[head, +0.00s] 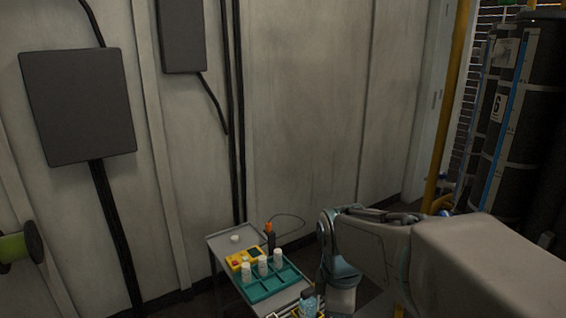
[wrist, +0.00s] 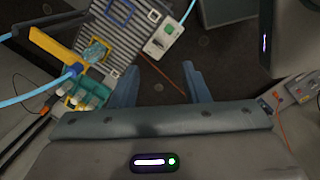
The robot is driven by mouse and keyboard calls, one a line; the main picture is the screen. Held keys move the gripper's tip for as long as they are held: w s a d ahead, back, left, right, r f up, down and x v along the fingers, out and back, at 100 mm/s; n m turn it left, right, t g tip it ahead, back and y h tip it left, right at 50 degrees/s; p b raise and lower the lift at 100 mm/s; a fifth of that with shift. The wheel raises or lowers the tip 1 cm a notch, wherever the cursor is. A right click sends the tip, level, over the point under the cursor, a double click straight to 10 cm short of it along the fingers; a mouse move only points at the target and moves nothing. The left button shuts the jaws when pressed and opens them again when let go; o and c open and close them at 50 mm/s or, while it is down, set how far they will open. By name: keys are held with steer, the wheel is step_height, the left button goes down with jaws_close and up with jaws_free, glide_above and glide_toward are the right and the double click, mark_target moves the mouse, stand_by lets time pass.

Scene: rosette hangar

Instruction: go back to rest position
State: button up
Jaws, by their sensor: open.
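My gripper (wrist: 160,84) shows in the wrist view with its two blue-grey fingers spread apart and nothing between them. Dark floor lies behind the fingers. In the head view my arm reaches in from the right, beside a small grey table (head: 222,243); the fingers cannot be made out clearly there. A teal tray (head: 262,293) with several white-capped bottles (head: 263,266) stands on the table. A yellow device (head: 240,260) and an orange-tipped dark tool (head: 269,236) are behind the tray.
Wall panels (head: 78,105) and a yellow pole (head: 446,110) stand behind.

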steer(key=s+d+m+t, duration=0.2)
steer(key=s+d+m, duration=0.2)
steer(key=s+m, duration=0.5)
steer(key=shift+s+m+y, duration=0.3)
steer(key=shift+m+y, duration=0.1)
steer(key=shift+m, duration=2.8)
steer(key=shift+d+r, duration=0.1)
